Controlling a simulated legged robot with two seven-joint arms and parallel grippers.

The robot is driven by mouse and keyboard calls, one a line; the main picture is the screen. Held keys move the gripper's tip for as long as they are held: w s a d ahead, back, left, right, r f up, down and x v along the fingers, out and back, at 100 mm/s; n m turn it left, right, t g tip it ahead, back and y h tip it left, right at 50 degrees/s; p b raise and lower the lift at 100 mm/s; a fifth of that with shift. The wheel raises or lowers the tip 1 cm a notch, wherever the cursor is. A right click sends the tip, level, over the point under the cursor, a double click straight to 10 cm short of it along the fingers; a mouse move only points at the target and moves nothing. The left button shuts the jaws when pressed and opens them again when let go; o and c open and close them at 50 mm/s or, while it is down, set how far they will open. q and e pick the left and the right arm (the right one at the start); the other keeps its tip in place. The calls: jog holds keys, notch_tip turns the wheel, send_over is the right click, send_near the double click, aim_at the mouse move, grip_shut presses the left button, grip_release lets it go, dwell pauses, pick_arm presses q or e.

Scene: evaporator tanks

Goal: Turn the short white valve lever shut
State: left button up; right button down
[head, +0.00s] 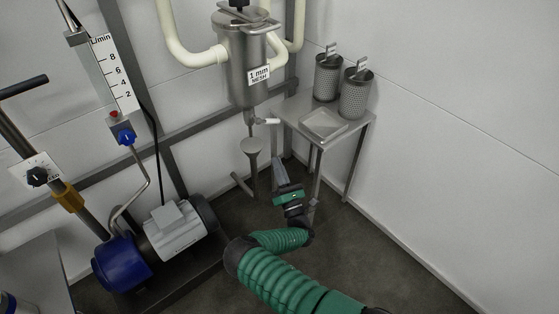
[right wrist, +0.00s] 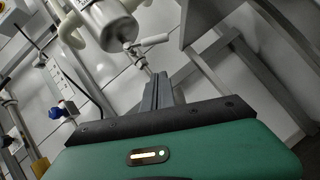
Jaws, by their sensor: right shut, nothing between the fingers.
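The short white valve lever (head: 268,121) sticks out to the right from the small valve under the steel strainer vessel (head: 240,75). It points roughly sideways, and in the right wrist view the white lever (right wrist: 153,41) also shows, just beyond my fingertips. My right gripper (head: 278,161) is shut and empty, with its fingers pointing up. It is below the lever and apart from it. In the right wrist view the closed fingers (right wrist: 160,78) point up toward the valve. My left gripper is not in view.
A small steel table (head: 355,122) with a tray and two mesh baskets stands close on the right. A pump with a motor (head: 175,231) is at the lower left. The floor at right is clear.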

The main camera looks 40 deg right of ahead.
aim_at(268, 121)
jog(key=w+d+r+p, duration=0.2)
jog(key=w+d+r, duration=0.1)
jog(key=w+r, duration=0.4)
jog(key=shift+d+p, duration=0.25)
jog(key=shift+p, duration=0.15)
jog(key=shift+f, duration=0.1)
